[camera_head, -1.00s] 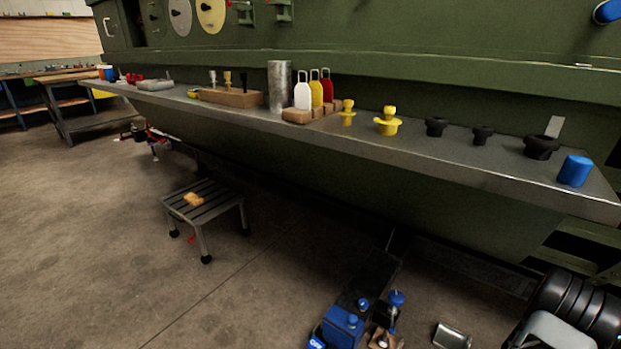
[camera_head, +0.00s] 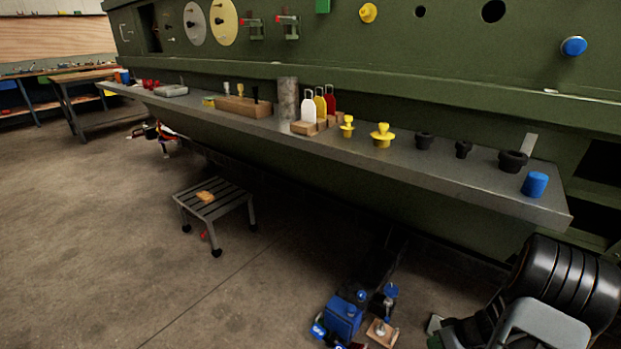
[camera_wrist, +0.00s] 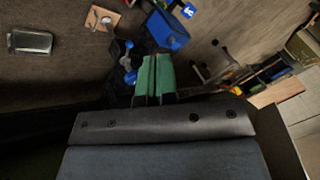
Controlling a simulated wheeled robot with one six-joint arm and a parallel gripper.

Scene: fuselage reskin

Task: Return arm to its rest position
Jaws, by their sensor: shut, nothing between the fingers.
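My gripper (camera_wrist: 154,80) shows in the wrist view with its green fingers side by side, shut and empty. It points down over the floor, with small loose items beyond its tips. In the head view part of my black and grey arm (camera_head: 560,290) shows at the lower right, below the right end of the long grey shelf (camera_head: 450,181). The gripper's fingers cannot be made out in the head view.
A slatted step stool (camera_head: 226,204) and a blue box (camera_head: 342,316) stand on the floor. Open floor lies at the left.

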